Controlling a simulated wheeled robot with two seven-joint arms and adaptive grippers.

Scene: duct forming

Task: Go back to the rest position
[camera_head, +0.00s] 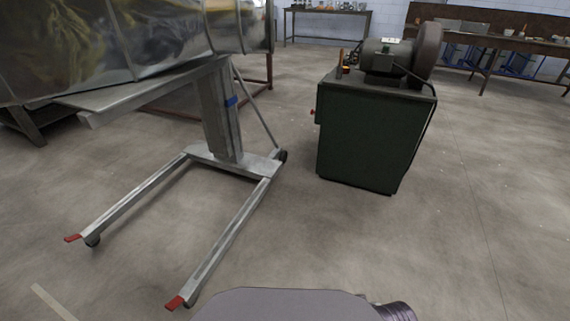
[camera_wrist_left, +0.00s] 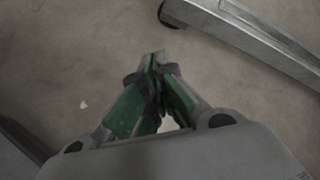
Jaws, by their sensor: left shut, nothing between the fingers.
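My left gripper (camera_wrist_left: 155,62) shows in the left wrist view, pointing down over bare concrete floor. Its green and grey fingers meet at the tips, and nothing is between them. In the head view neither gripper shows. A grey rounded part of my own body is at the bottom edge there.
A grey wheeled lift (camera_head: 222,120) with red-tipped legs stands at left; a leg (camera_wrist_left: 255,35) passes near my left gripper in the wrist view. The lift's arm is under a shiny metal duct (camera_head: 150,40). A green machine cabinet (camera_head: 365,135) stands right of centre. Floor at right is clear.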

